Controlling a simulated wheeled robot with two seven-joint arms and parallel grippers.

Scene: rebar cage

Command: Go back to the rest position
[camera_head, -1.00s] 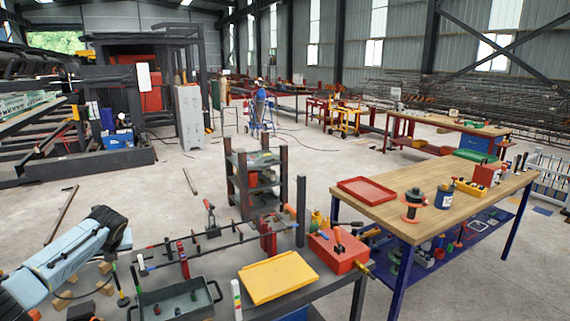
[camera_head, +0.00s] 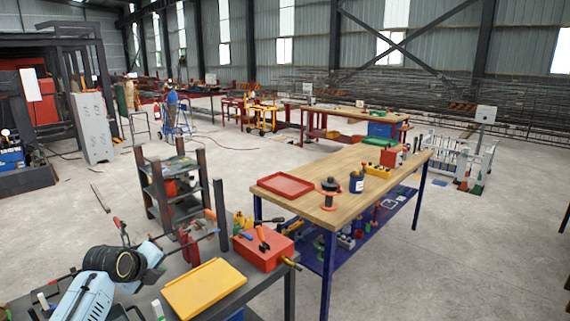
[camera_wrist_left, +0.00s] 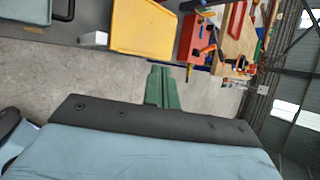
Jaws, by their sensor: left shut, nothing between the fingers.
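My left arm comes in at the lower left of the head view, with its light blue link and black joint in front of the grey workbench (camera_head: 228,300). In the left wrist view my left gripper (camera_wrist_left: 162,88) shows as two green fingers lying together, shut and empty. Bare concrete floor lies behind the fingertips. The yellow tray (camera_wrist_left: 147,28) is just beyond them in the picture, apart from them. In the head view I cannot make out the fingers clearly. My right gripper is in neither view.
The yellow tray (camera_head: 203,289) and a red toolbox (camera_head: 263,247) sit on the grey bench near my left arm. A wooden-topped table (camera_head: 335,180) with a red tray (camera_head: 285,186) stands to the right. A dark shelf rack (camera_head: 178,190) stands behind the bench. Floor at right is open.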

